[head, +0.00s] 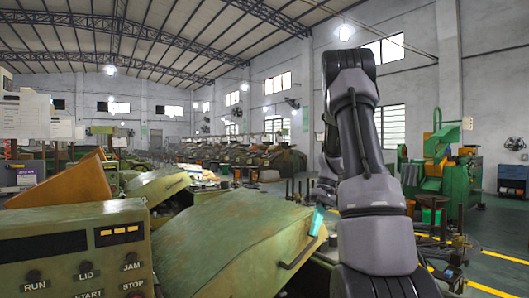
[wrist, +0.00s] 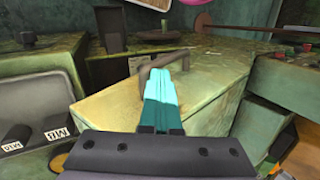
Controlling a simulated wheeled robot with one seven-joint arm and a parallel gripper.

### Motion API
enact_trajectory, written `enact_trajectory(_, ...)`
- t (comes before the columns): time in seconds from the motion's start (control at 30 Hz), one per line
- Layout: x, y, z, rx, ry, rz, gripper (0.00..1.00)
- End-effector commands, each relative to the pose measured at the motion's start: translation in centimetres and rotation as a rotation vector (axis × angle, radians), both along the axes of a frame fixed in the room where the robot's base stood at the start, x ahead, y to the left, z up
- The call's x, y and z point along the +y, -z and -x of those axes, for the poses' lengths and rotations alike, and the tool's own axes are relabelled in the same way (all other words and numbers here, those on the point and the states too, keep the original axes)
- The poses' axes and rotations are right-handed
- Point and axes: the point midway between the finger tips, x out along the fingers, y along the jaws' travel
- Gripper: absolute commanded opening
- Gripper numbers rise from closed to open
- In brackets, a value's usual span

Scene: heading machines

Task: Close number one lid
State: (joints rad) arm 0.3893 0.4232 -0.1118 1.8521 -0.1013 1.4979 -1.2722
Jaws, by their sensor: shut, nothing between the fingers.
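A large worn green lid (head: 225,245) slopes across the lower middle of the head view, beside a control panel. A dark bar handle (head: 301,252) sits at its right edge. My gripper (head: 317,220), with teal fingers, is just above and right of that handle. In the wrist view, my gripper (wrist: 168,75) is shut and empty. Its fingertips are over a pale green lid surface (wrist: 220,90), close to a bar handle (wrist: 165,60); I cannot tell whether they touch. No lid number is readable, and the lid's hinge and seam are hidden.
The control panel (head: 85,250), with RUN, LID, JAM, START and STOP labels, stands at lower left. Behind it are an orange tilted cover (head: 65,185) and a pale green tilted cover (head: 160,187). A green machine (head: 440,170) stands at right. Open floor (head: 490,235) lies at right.

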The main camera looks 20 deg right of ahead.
Motion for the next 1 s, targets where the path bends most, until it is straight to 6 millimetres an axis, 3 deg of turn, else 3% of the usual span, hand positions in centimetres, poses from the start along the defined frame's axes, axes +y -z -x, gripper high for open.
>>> enact_trajectory(0.03,-0.7,2.1,0.0,0.018,0.005,-0.038,0.00)
enact_trajectory(0.2,-1.9,7.7,-0.4,0.046,0.003,-0.155,0.00)
enact_trajectory(0.5,-2.5,15.2,-0.7,0.041,-0.002,-0.145,0.00)
enact_trajectory(0.7,-2.5,18.3,-0.7,0.040,-0.002,-0.142,0.00)
enact_trajectory(1.0,-2.4,19.9,-0.7,0.038,-0.002,-0.141,0.00)
